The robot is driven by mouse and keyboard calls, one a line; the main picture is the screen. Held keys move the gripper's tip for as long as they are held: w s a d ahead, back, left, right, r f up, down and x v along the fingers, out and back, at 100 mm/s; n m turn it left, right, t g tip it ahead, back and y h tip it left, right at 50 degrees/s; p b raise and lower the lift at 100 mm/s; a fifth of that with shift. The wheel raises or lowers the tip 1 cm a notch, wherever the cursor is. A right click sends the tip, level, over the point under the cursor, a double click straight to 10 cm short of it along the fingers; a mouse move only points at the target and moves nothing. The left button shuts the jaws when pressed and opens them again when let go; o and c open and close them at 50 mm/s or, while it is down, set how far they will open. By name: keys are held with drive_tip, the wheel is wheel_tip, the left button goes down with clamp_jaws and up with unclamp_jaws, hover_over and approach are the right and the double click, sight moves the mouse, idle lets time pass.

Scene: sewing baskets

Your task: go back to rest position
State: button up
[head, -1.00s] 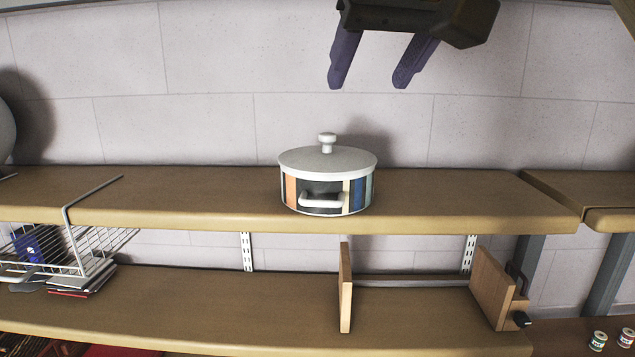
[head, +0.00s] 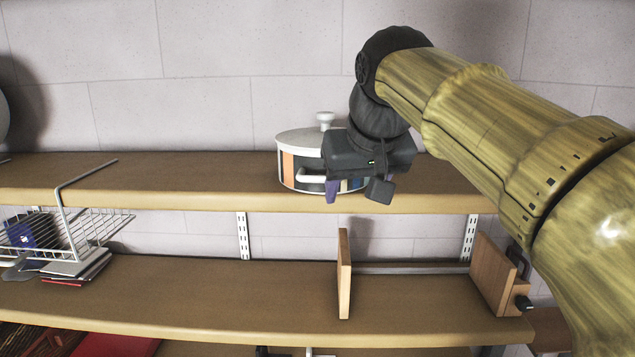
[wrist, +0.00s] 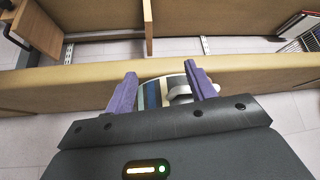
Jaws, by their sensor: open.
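My gripper (head: 352,190) is in front of the lidded pot (head: 301,143) on the upper shelf, covering its right side in the head view. The pot has a white lid with a knob, a white handle and coloured vertical stripes. In the wrist view, the purple fingers of my gripper (wrist: 160,72) are spread apart. The striped pot (wrist: 153,93) shows between and beyond them, with its handle near the right finger. I cannot tell whether a finger touches it. Nothing is held.
The lower shelf (head: 200,295) holds an upright wooden board (head: 344,275) and a wooden block (head: 495,272) at right. Red items (head: 115,346) lie below.

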drive_tip(key=d+f+m+g+b, duration=0.1)
drive_tip(key=d+f+b, duration=0.15)
drive_tip(key=f, duration=1.15)
drive_tip(key=d+f+g+b, duration=0.1)
drive_tip(key=d+f+b, duration=0.15)
drive_tip(key=f, duration=1.15)
drive_tip(key=s+d+f+g+b, duration=0.1)
drive_tip(key=s+d+f, duration=0.1)
drive_tip(key=s+f, duration=0.3)
drive_tip(key=s+d+f+m+g+h+b, duration=0.1)
drive_tip(key=s+f, duration=0.5)
drive_tip(key=f, duration=0.8)
drive_tip(key=shift+s+d+f+m, duration=0.15)
drive_tip(key=shift+s+d+m, duration=0.15)
drive_tip(key=shift+d, duration=0.5)
